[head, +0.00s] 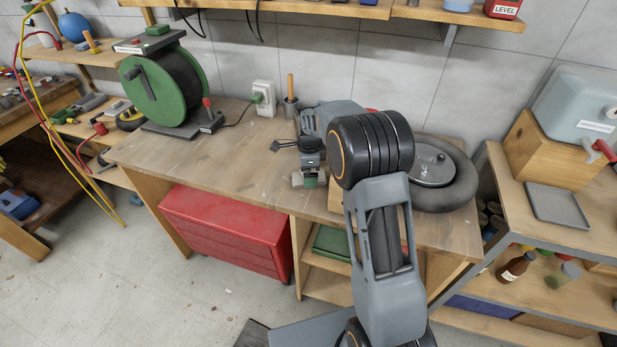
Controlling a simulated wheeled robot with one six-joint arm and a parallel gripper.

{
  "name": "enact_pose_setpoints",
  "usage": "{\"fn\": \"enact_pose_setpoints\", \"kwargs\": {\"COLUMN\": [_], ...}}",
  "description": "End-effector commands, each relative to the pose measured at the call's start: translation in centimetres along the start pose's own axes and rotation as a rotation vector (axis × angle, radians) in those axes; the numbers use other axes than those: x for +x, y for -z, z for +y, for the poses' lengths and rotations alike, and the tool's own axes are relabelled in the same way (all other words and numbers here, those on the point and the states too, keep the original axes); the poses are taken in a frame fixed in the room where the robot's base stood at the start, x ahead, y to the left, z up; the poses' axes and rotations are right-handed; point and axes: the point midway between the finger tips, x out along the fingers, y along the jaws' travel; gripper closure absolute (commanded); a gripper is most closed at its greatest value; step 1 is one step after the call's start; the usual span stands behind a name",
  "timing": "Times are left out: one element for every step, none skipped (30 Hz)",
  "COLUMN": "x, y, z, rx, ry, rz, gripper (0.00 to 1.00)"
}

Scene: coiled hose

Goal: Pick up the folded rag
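I cannot make out a folded rag for certain in the head view. My arm rises in front of the workbench (240,150) and bends over its top. My gripper (308,181) points down over the middle of the bench top, near its front edge. It is small and partly covered by my wrist, so its fingers and anything between them are unclear. A small patch of green and pale colour shows at its tip. My arm hides part of the bench top behind and right of it.
A green hose reel (165,88) stands at the bench's left. A wheel with a tyre (445,175) lies at its right. A cup with a wooden handle (291,105) stands at the back. A red chest (225,230) and a green flat item (332,242) are below. The bench's left front is clear.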

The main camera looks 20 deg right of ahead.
Motion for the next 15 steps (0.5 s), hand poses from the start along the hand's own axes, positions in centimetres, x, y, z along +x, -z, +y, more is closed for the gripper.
{"fn": "enact_pose_setpoints", "kwargs": {"x": [0.6, 0.8, 1.2, 1.4, 1.5, 1.6, 1.6, 1.7, 1.7, 1.7, 1.7, 1.7, 1.7, 1.7, 1.7], "y": [0.0, 0.0, 0.0, 0.0, 0.0, 0.0, 0.0, 0.0, 0.0, 0.0, 0.0, 0.0, 0.0, 0.0, 0.0], "z": [0.0, 0.0, 0.0, 0.0, 0.0, 0.0, 0.0, 0.0, 0.0, 0.0, 0.0, 0.0, 0.0, 0.0, 0.0], "rx": [0.000, 0.000, 0.000, 0.000, 0.000, 0.000, 0.000, 0.000, 0.000, 0.000, 0.000, 0.000, 0.000, 0.000, 0.000], "ry": [-0.002, -0.001, -0.002, -0.002, -0.001, 0.000, 0.000, 0.001, 0.001, 0.001, 0.001, 0.001, 0.001, 0.001, 0.001], "rz": [0.000, 0.000, 0.000, 0.000, 0.000, 0.000, 0.000, 0.000, 0.000, 0.000, 0.000, 0.000, 0.000, 0.000, 0.000], "gripper": [0.00, 0.00, 0.00, 0.00, 0.00, 0.00, 0.00, 0.00, 0.00, 0.00, 0.00, 0.00, 0.00, 0.02, 0.06]}}
